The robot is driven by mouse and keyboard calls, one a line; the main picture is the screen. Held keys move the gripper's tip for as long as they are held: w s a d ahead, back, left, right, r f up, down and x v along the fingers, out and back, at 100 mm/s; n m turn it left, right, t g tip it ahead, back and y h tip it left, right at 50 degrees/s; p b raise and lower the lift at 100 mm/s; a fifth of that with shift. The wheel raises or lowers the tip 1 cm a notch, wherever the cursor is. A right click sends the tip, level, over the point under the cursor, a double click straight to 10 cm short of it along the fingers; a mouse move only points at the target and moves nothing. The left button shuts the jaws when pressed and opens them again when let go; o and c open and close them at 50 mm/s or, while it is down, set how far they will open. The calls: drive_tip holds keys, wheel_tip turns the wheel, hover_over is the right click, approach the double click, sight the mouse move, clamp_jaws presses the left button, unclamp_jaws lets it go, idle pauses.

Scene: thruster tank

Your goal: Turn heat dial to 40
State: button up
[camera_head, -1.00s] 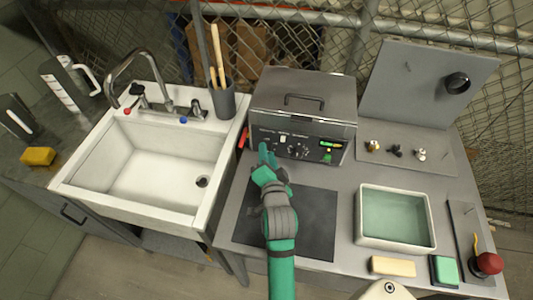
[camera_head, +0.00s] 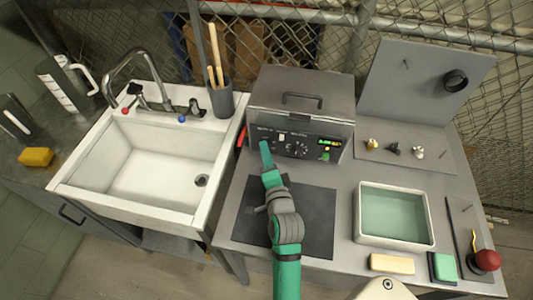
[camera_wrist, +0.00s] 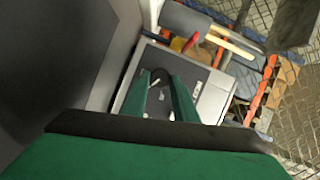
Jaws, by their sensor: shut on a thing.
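The tank unit (camera_head: 303,92) is a grey box with a lid handle and a black front control panel (camera_head: 318,141). The panel has a white switch, dark dials (camera_head: 291,147) near its middle and a small lit green display (camera_head: 329,142); the markings are too small to read. My gripper (camera_head: 265,148) is at the panel's left end. In the wrist view my gripper's two green fingers (camera_wrist: 161,84) close on a dark round knob (camera_wrist: 159,76). The fingers hide that knob in the head view, and I cannot read its setting.
A white sink (camera_head: 155,160) with a tap is to the left. A cup of wooden-handled tools (camera_head: 222,99) stands behind it.

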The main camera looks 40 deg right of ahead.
drive_tip(key=o, duration=1.1)
drive_tip(key=shift+c, duration=0.2)
drive_tip(key=v, duration=1.1)
drive_tip(key=shift+d, duration=0.1)
